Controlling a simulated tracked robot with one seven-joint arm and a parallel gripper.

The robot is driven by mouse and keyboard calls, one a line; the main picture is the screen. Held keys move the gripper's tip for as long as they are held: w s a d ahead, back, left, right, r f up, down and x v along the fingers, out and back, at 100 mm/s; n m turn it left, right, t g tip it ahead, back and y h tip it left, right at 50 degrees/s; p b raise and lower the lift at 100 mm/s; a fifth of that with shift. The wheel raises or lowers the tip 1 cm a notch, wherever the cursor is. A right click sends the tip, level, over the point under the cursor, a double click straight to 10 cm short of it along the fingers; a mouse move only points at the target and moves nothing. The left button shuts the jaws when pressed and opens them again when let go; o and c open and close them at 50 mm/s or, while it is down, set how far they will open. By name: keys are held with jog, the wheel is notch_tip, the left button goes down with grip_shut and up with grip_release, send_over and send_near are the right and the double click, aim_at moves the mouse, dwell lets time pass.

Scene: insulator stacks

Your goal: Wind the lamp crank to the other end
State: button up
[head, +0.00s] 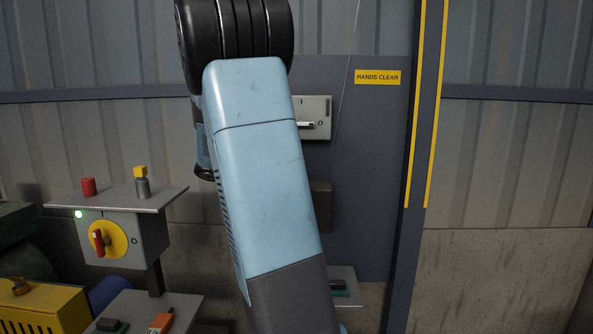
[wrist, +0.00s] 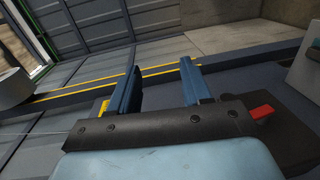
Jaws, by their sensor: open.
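I cannot pick out the lamp crank for certain. A grey box with a short pale handle (head: 306,125) is on the dark wall panel, partly hidden by my arm. A brown block (head: 321,198) sits below it, also partly covered. In the wrist view my gripper (wrist: 160,66) has its two blue fingers well apart, with nothing between them. A small red piece (wrist: 261,112) shows right of the fingers, by a dark block (wrist: 292,135); whether it belongs to the crank I cannot tell. The gripper is not visible in the head view.
A yellow "HANDS CLEAR" sign (head: 377,77) is on the panel, and a thin cord (head: 347,60) runs down it. A yellow-striped post (head: 414,150) stands right. A control box with a red switch (head: 99,241) stands left, under a shelf (head: 112,199) bearing red and yellow-topped pieces.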

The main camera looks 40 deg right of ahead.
jog(key=shift+s+a+r, duration=0.35)
jog(key=shift+s+a, duration=0.05)
jog(key=shift+s, duration=0.3)
jog(key=shift+s+a+r, duration=0.35)
jog(key=shift+s, duration=0.4)
jog(key=shift+s+a+r, duration=0.35)
jog(key=shift+s+a, duration=0.05)
jog(key=shift+s, duration=0.3)
